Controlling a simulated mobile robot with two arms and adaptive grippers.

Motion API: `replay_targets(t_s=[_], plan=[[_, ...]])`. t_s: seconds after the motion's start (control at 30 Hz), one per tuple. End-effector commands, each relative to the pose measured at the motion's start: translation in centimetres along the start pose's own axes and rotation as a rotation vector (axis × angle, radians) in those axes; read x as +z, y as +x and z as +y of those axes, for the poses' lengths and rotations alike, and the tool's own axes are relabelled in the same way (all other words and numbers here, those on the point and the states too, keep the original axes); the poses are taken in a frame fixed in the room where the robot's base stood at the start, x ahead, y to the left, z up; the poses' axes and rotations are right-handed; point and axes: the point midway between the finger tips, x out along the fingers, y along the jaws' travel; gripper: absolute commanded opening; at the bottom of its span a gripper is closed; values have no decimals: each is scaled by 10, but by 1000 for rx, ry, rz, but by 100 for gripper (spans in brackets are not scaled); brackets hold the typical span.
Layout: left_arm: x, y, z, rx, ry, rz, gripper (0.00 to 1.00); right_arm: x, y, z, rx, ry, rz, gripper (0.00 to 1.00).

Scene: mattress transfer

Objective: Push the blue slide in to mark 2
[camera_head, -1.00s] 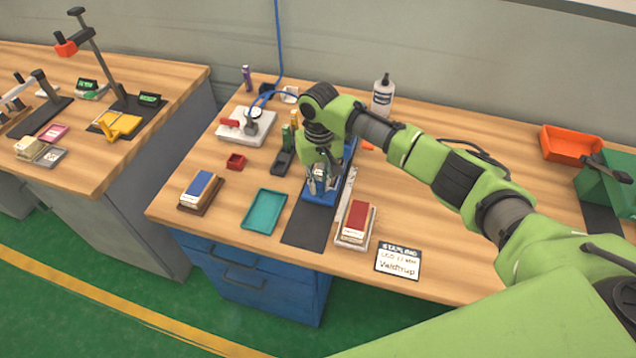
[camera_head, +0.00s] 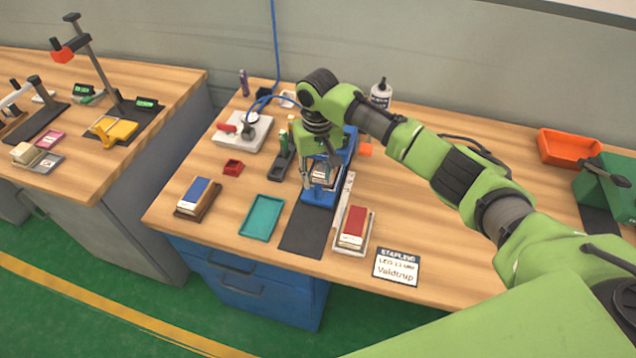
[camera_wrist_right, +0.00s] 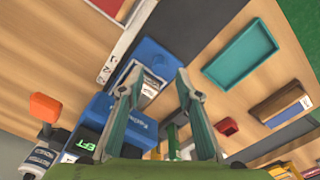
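The blue slide (camera_head: 318,198) lies at the front of the blue stapling machine (camera_head: 349,145), over a dark mat. It also shows in the right wrist view (camera_wrist_right: 160,58), with a pale stack or metal part on it. A white scale strip (camera_head: 346,187) with marks runs beside it; in the wrist view the strip (camera_wrist_right: 112,65) shows small figures. My right gripper (camera_head: 319,184) is above the slide, fingers apart. In the wrist view the gripper (camera_wrist_right: 157,82) is open with nothing held between its tips. I cannot tell whether a finger touches the slide. My left gripper is not in view.
A teal tray (camera_head: 262,217) lies left of the mat, and a tray with a red-topped stack (camera_head: 354,229) stands to the right. A blue-topped block (camera_head: 196,194), red box (camera_head: 233,167) and label card (camera_head: 397,266) are nearby. An orange bin (camera_head: 570,147) stands far right.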

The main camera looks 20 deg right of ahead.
Motion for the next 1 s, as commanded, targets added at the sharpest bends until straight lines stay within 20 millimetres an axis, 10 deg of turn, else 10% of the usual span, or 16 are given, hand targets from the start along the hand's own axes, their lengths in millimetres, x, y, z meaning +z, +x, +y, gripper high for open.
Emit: replay_targets(t_s=[0.4,1.0], plan=[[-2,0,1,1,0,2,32,0,-77,0,0,1,0,32],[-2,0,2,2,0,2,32,0,-85,0,1,1,-2,32]])
